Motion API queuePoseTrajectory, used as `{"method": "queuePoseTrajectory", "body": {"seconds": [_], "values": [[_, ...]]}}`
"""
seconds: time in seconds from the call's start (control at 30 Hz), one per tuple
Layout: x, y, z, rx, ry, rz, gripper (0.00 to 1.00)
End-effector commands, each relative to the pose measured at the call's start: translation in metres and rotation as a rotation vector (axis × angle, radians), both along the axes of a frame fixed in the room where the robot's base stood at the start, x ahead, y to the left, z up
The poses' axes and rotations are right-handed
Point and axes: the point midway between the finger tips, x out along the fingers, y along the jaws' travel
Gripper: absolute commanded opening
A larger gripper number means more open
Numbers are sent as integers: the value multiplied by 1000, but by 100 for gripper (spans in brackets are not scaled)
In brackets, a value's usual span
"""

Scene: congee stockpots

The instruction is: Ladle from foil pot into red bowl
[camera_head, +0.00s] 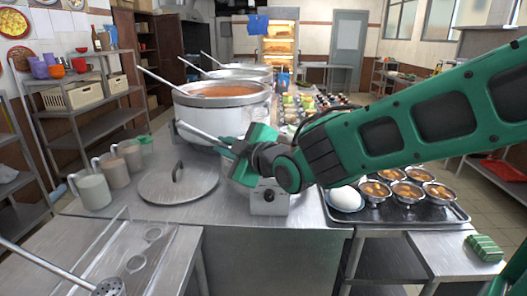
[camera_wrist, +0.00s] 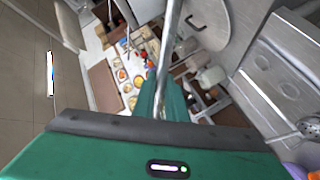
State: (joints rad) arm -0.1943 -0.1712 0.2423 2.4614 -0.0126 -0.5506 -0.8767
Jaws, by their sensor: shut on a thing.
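My gripper (camera_head: 240,150) is shut on a thin metal handle (camera_head: 203,133), probably a ladle's, in front of the nearest stockpot. In the wrist view the handle (camera_wrist: 172,45) runs up from between the green fingers (camera_wrist: 165,103); its far end is out of view. The nearest stockpot (camera_head: 225,116) is large and silvery, full of orange-red congee, with another handle leaning out to the left. Two more pots (camera_head: 240,75) stand in a row behind it. I cannot tell which is the foil pot.
A round lid (camera_head: 177,185) lies on the counter, left of my gripper. Several mugs (camera_head: 92,190) stand at the left edge. A tray (camera_head: 400,218) holds several filled bowls and a bowl with a white, egg-like mound (camera_head: 346,199). A skimmer (camera_head: 108,287) lies front left.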

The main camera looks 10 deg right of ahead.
Motion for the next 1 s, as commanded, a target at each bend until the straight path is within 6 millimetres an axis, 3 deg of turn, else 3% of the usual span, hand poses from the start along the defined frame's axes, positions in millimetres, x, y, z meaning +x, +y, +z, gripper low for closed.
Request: {"method": "queuePoseTrajectory", "body": {"seconds": [0.17, 0.33, 0.67, 0.8, 1.0], "values": [[4, 1, 1, 1, -1, 0, 0], [38, 3, 8, 1, 0, -3, 0], [166, -9, 28, 1, 1, 2, 0], [220, -25, 32, 0, 0, 8, 0], [283, -54, 31, 0, 1, 20, 0]]}}
